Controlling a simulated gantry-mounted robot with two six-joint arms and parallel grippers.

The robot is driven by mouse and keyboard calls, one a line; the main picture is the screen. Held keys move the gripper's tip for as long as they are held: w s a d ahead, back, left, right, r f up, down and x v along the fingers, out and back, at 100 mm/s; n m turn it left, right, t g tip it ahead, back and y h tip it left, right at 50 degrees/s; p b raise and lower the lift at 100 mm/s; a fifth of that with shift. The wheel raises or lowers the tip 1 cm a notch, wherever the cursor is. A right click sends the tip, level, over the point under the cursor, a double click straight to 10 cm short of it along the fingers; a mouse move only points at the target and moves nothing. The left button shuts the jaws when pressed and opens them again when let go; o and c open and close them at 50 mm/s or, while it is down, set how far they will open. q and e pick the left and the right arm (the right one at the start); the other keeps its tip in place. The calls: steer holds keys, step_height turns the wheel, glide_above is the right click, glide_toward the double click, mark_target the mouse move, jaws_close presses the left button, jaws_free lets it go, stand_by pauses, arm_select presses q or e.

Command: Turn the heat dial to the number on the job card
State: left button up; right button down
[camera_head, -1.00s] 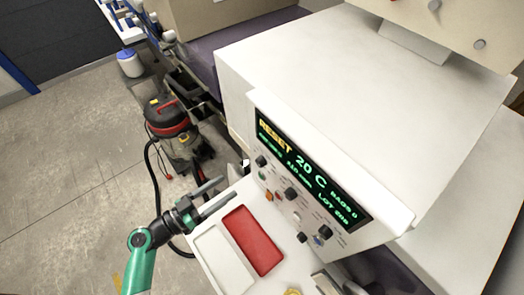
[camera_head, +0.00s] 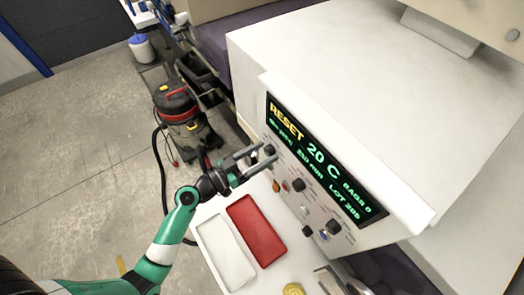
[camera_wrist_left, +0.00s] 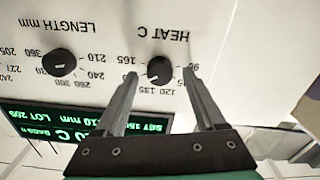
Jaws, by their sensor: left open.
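The heat dial is a black round knob (camera_wrist_left: 160,70) under the upside-down label "HEAT C" in the left wrist view, with numbers printed around it. In the head view it is at the left of the panel (camera_head: 269,150), partly behind the fingers. My left gripper (camera_head: 262,157) is open, its fingertips on either side of the dial; contact cannot be told. In the left wrist view the gripper (camera_wrist_left: 159,77) straddles the knob. The display (camera_head: 318,158) reads "RESET", "20 C", "BAGS 0" and a lot number. I cannot make out a job card.
A second black dial, the length dial (camera_wrist_left: 59,64), sits beside the heat dial. More knobs and buttons (camera_head: 298,185) line the panel. A red tray (camera_head: 257,232) and a white tray (camera_head: 225,255) lie below. A vacuum cleaner (camera_head: 183,115) stands on the floor.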

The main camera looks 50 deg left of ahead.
arm_select(q)
steer(key=shift+c, duration=0.2)
jaws_close()
steer(key=shift+n, duration=0.3)
steer(key=n, duration=0.7)
steer(key=shift+a, duration=0.1)
steer(key=n, duration=0.3)
steer(key=shift+n, duration=0.3)
steer(key=shift+f+n+p, duration=0.2)
steer(key=shift+n+p, duration=0.45)
steer(key=shift+n, duration=1.65)
